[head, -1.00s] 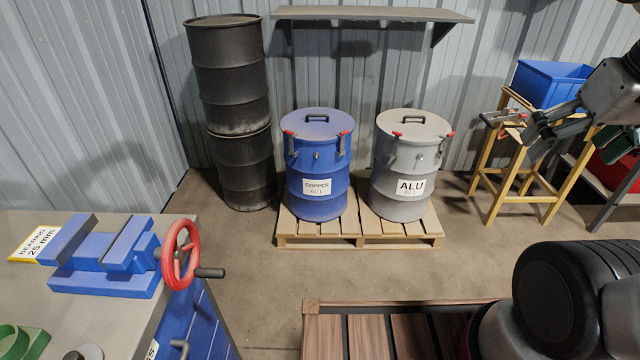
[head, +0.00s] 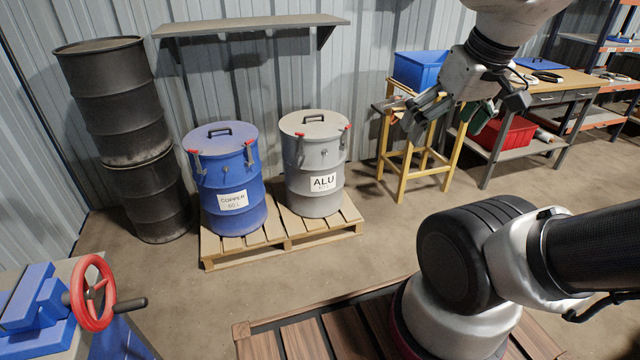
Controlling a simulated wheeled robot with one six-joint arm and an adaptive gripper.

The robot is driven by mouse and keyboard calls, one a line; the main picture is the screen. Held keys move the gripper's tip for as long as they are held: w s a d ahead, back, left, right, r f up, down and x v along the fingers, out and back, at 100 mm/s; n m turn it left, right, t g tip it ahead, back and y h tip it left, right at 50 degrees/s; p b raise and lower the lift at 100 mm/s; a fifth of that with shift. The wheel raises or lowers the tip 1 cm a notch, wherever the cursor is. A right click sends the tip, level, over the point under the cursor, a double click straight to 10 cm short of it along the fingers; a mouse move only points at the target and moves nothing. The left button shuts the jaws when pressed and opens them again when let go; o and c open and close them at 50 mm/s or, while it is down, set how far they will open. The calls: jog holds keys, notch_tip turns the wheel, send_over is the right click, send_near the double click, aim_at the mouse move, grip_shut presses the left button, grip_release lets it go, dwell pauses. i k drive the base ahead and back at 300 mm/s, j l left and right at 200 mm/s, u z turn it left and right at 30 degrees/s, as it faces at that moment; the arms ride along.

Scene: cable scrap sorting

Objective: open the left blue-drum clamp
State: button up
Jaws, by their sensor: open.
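The blue drum (head: 232,178) labelled COPPER 60 L stands upright on a pallet, its lid (head: 219,138) on. A red-tipped clamp, the left blue-drum clamp (head: 196,160), sits at the left of its rim. A second red-tipped clamp (head: 249,150) sits at the right of the rim. Both look fastened against the lid edge, but they are small in view. My gripper (head: 440,125) is open and empty at the upper right, in front of the yellow stand, well to the right of the blue drum and apart from it.
A grey ALU drum (head: 314,170) shares the pallet (head: 290,246), right of the blue drum. Black stacked drums (head: 120,140) stand to the left. A wall shelf (head: 250,25) hangs above. A yellow stand (head: 401,165) holds a blue bin (head: 416,68). Floor before the pallet is clear.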

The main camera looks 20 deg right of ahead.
aim_at(196, 153)
jog(key=i+u, duration=0.1)
jog(key=i, duration=0.45)
jog(key=i+l+u, duration=0.1)
jog(key=i, duration=0.4)
jog(key=i+j+u, duration=0.1)
jog(key=i+u, duration=0.15)
jog(key=i, duration=0.2)
jog(key=i+u, duration=0.25)
jog(key=i, duration=0.15)
jog(key=i+j+z, duration=0.35)
jog(key=i+j, duration=0.15)
jog(key=i, duration=0.15)
